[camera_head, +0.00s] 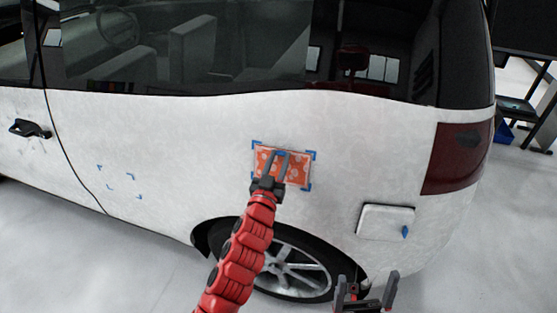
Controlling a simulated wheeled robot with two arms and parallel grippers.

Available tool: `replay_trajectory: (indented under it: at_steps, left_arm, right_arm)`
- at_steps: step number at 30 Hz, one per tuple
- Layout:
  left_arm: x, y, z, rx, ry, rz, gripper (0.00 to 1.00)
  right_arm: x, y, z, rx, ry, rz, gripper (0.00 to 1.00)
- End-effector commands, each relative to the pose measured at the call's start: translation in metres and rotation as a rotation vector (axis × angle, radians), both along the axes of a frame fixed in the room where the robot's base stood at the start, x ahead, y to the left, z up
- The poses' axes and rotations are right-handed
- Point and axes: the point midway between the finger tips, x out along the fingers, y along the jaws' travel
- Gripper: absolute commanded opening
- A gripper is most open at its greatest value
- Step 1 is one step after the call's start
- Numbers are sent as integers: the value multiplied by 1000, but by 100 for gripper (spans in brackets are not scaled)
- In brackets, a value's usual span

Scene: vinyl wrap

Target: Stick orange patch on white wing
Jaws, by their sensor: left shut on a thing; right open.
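The white wing (360,135) is the car's rear side panel, above the wheel. The orange patch (297,168) with pale spots is at the panel, within blue corner marks (311,155). I cannot tell whether it touches the surface all over. My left gripper (277,158) is shut on the patch and hides part of its middle. My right gripper (367,290) is open and empty, low in front of the rear wheel's right side.
A second set of blue corner marks (119,180) is on the door, empty. A fuel flap (385,222) with a blue tab is right of the wheel (295,268). A red tail light (457,157) and a dark shelf (518,110) stand at the right. White floor is free at lower left.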

Motion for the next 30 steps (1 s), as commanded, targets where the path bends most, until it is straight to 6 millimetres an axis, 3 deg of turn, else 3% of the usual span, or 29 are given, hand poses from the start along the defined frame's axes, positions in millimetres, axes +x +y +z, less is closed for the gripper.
replay_trajectory:
  at_steps: [2, 3, 9, 20, 25, 30]
  left_arm:
    - [0, 0, 1, 0, -2, 0, 0]
    - [0, 0, 1, 0, -2, 0, 37]
    - [0, 0, 1, 1, -1, 0, 70]
    - [-4, 1, -1, 1, -1, -1, 70]
    - [-24, 8, -6, 1, -1, 1, 70]
    - [-62, 18, -14, 1, 0, 0, 70]
  right_arm:
    - [0, 0, 0, 0, 0, 0, 100]
    - [0, 0, 0, 0, 0, 0, 100]
    - [0, 0, 0, 0, 0, 0, 100]
    - [0, 0, -1, 0, 0, 0, 100]
    - [0, 0, -6, 0, 0, 0, 100]
    - [0, 0, -13, 0, 0, 0, 100]
